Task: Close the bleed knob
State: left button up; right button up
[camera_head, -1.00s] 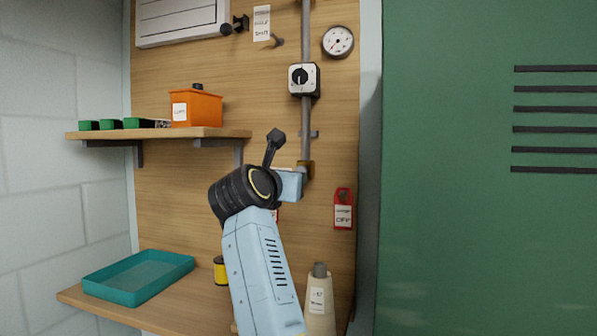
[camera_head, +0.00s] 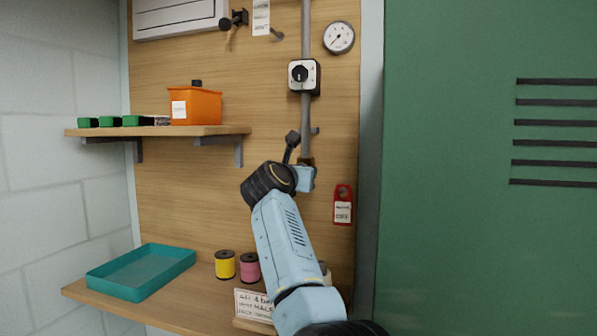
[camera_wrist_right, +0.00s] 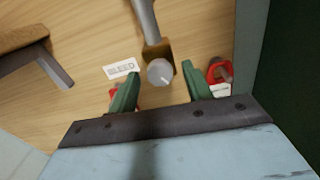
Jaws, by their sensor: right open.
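The bleed knob (camera_wrist_right: 160,72) is a round grey knob with a pale mark on its face, on a brass block (camera_wrist_right: 156,50) at the lower end of a pipe. A "BLEED" label (camera_wrist_right: 121,68) is on the board to its left in the right wrist view. My right gripper (camera_wrist_right: 160,74) is open, with its green fingers on either side of the knob. Whether they touch it cannot be told. In the head view my right wrist (camera_head: 305,178) is just below the brass block and hides the knob and fingers. My left gripper is not in view.
A red tag (camera_head: 343,206) hangs right of my wrist. The pipe (camera_head: 306,125) rises to a switch box (camera_head: 304,76). A shelf (camera_head: 150,131) with an orange bin (camera_head: 196,106) is left. Spools (camera_head: 225,265) and a teal tray (camera_head: 140,272) are below. A green cabinet (camera_head: 450,200) stands right.

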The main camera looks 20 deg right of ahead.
jog(key=c, duration=1)
jog(key=shift+o, duration=0.2)
jog(key=shift+n+p, duration=3.5)
jog(key=shift+p, duration=0.6)
jog(key=o, duration=1)
jog(key=shift+c, duration=0.2)
